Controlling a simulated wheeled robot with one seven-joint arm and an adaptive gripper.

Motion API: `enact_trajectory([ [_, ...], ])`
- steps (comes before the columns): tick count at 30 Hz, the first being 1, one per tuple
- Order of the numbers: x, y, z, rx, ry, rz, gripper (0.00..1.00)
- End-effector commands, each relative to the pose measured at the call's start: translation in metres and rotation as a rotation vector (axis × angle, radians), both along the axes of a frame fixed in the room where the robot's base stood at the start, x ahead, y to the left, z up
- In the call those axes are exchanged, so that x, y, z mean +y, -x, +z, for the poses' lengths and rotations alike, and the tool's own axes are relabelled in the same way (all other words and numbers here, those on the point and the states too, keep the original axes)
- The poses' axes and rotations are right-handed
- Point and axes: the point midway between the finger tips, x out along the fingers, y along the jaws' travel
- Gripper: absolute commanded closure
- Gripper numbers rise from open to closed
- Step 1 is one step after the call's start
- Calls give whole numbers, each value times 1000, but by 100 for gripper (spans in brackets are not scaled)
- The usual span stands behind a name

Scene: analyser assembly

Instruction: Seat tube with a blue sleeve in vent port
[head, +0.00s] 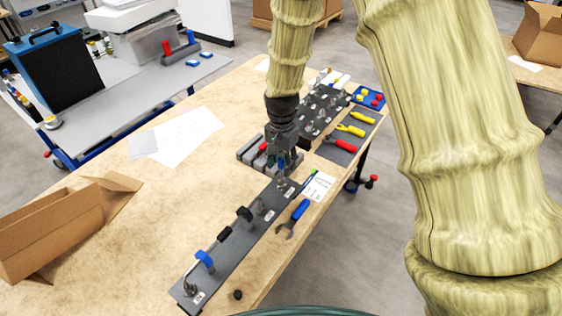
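My gripper (284,170) points down over the far end of a long dark plate (232,243), beside a grey slotted rack (247,152). Small red, green and blue bits show around the fingers. The blue bit (281,163) may be the tube's sleeve; I cannot tell whether the fingers hold it or it stands in the rack behind them. The plate carries several fittings with small white labels, too small to read, so I cannot tell which is the vent port.
A blue wrench (294,217) and a white card (318,186) lie right of the plate. A tool mat (343,147) with yellow and red tools and a dark block with fittings (318,108) lie beyond. A cardboard box (45,238) stands left; the wooden table between is mostly clear.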

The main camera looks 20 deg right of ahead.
Motion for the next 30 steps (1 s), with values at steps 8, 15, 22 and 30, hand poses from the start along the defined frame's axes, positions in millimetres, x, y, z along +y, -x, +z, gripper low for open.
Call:
enact_trajectory([
  [8,0,0,1,0,0,0,58],
  [15,0,-1,22,-3,0,1,58],
  [22,0,0,61,-3,0,0,58],
  [30,0,0,102,-2,0,0,58],
])
